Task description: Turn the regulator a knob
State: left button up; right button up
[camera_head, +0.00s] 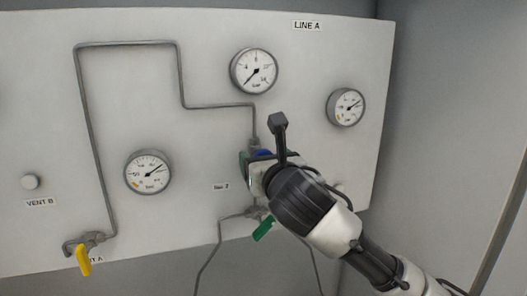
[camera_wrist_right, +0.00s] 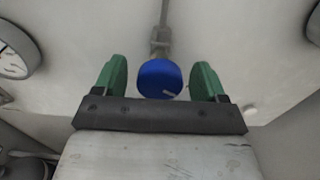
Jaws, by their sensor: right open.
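The blue regulator knob (camera_wrist_right: 160,79) sits between the two green fingers of my right gripper (camera_wrist_right: 158,82) in the right wrist view, with a gap on each side. A short white mark shows on the knob's lower right face. In the head view a small part of the blue knob (camera_head: 264,154) shows behind my right gripper (camera_head: 250,168), whose wrist hides most of it. The right gripper is open, its fingers apart on the left and right of the knob. My left gripper is not in view.
A white panel labelled LINE A carries round gauges (camera_head: 254,71), (camera_head: 346,107) and (camera_head: 148,172). A grey pipe (camera_head: 127,43) runs across it. A yellow valve handle (camera_head: 84,260) is at lower left. A green valve handle (camera_head: 263,229) hangs just below my right gripper.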

jog(key=shift+w, duration=0.15)
jog(key=shift+c, duration=0.2)
jog(key=c, duration=0.9)
